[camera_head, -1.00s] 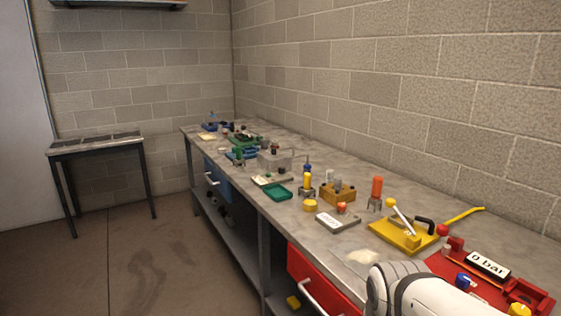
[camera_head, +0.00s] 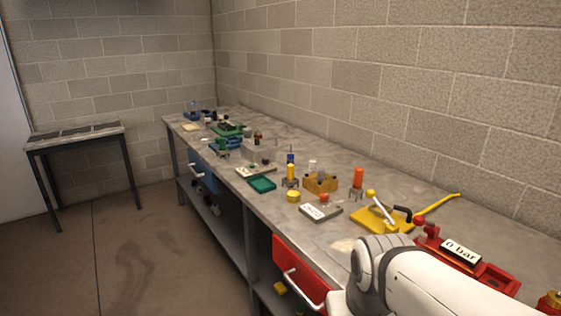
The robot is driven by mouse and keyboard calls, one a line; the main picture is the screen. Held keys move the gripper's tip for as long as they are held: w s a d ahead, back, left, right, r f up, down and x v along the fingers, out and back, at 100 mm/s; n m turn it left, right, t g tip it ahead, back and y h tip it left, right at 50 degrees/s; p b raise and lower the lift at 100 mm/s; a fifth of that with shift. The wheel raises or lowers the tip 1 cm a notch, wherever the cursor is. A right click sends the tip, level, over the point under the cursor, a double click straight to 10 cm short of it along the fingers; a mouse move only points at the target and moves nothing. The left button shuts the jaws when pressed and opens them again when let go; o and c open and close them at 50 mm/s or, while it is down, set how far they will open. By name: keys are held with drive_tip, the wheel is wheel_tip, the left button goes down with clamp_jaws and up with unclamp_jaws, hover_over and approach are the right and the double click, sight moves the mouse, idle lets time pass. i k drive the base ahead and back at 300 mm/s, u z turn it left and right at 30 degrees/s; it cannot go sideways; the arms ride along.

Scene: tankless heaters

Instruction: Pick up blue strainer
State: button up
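I cannot tell for sure which item is the blue strainer at this size. A small dark blue upright piece (camera_head: 290,158) stands mid-bench behind a yellow-topped item. A blue base (camera_head: 225,144) with a green part on it lies farther back. Another blue item (camera_head: 193,112) stands at the bench's far end. My white arm shows at the lower right, over the near end of the bench. My gripper is outside the picture.
The long grey workbench (camera_head: 340,246) runs along the block wall, crowded with fixtures. A yellow lever fixture (camera_head: 382,222) and a red gauge unit (camera_head: 462,258) stand near my arm. A small side table (camera_head: 75,137) is at the left. The floor (camera_head: 140,245) between is clear.

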sight(290, 157)
drive_tip(key=u, duration=1.6)
drive_tip(key=i, duration=4.25)
drive_tip(key=z, duration=2.15)
